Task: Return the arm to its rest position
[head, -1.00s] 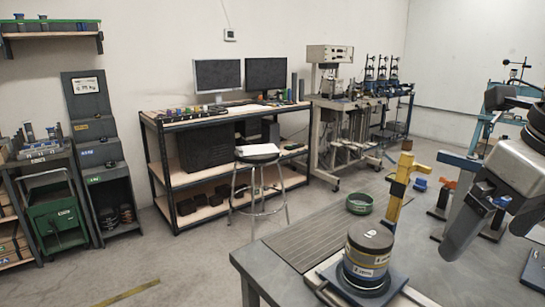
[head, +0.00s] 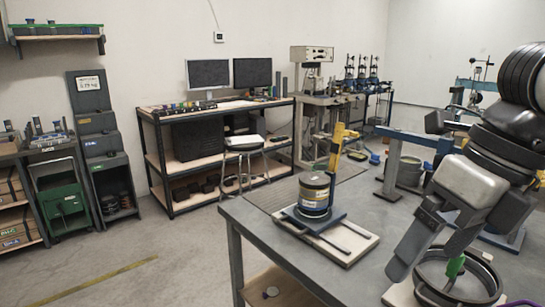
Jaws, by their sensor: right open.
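My right arm comes in from the right edge of the head view, bent, with its wrist pointing down. My right gripper (head: 416,266) is at the lower right, its fingers open and with nothing seen between them. It hangs over the near part of the grey workbench (head: 380,215), beside a dark round ring (head: 478,290). A small green piece (head: 455,267) shows inside the ring. I cannot tell if the fingers touch the ring. My left gripper is out of view.
A labelled cylinder (head: 315,192) stands on a dark plate and pale board on the bench. A yellow upright (head: 336,147) rises behind it, and a blue-topped frame (head: 393,160) stands to its right. A stool (head: 245,145) and shelving (head: 170,165) lie beyond. The floor at left is clear.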

